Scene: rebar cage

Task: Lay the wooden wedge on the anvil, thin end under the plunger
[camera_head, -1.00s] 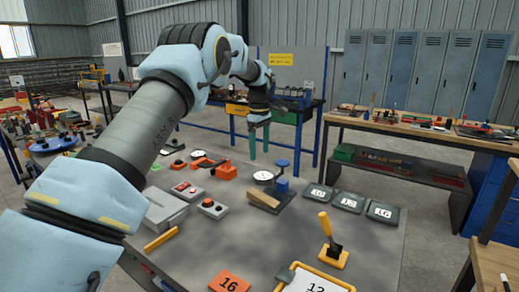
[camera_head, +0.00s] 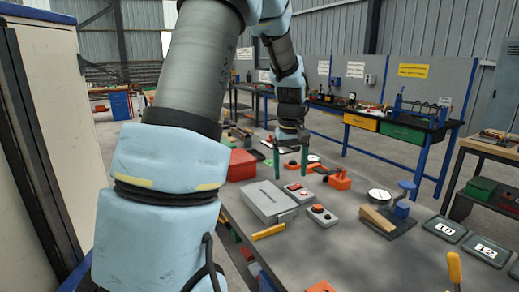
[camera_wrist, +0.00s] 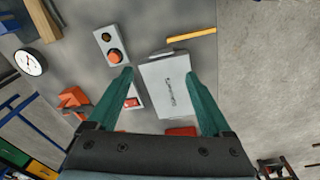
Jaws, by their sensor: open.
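In the wrist view the wedge (camera_wrist: 44,20) shows at the top left, cut by the edge. My gripper (camera_head: 290,165) is open and empty, left of the wedge and away from it. In the wrist view its green fingers (camera_wrist: 160,75) point toward a grey box.
The grey box (camera_head: 268,202), push-button boxes (camera_head: 322,214), an orange clamp-like tool (camera_head: 340,181) and a white dial (camera_head: 379,196) stand between or near my gripper and the wedge. A yellow bar (camera_head: 269,231) lies in front. Numbered trays (camera_head: 444,229) lie to the right.

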